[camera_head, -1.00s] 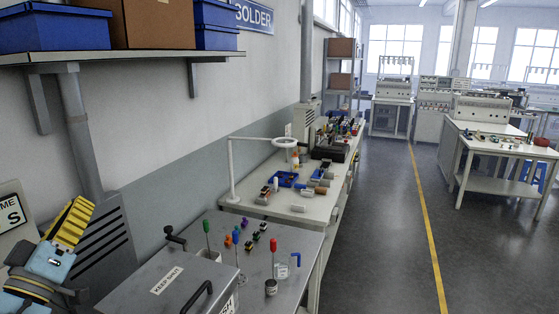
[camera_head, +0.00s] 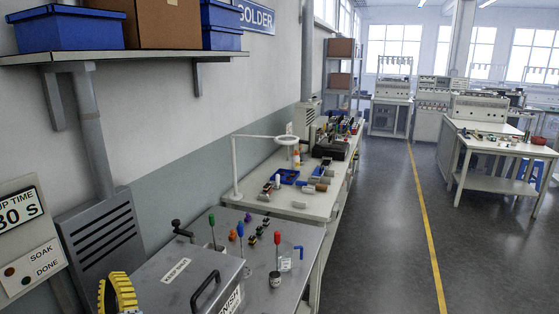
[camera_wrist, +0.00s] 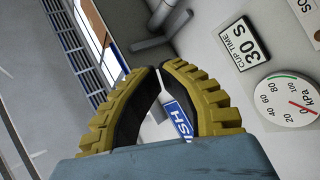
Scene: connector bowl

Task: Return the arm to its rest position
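My gripper (camera_head: 120,288) shows at the bottom left edge of the head view, with only its yellow ribbed finger part in sight. In the wrist view my gripper (camera_wrist: 160,69) has its two yellow fingers bowed, with the tips meeting. Nothing is held; the gap between the fingers shows only background, including part of a blue sign (camera_wrist: 180,120). My gripper is apart from the things on the bench. Most of the arm is out of view.
A grey lidded box (camera_head: 175,283) with a black handle stands in front on the metal bench (camera_head: 310,240). Small colored connectors and upright colored-handled tools stand behind it. A shelf with blue bins (camera_head: 68,30) overhangs the left. The floor aisle (camera_head: 385,230) is clear.

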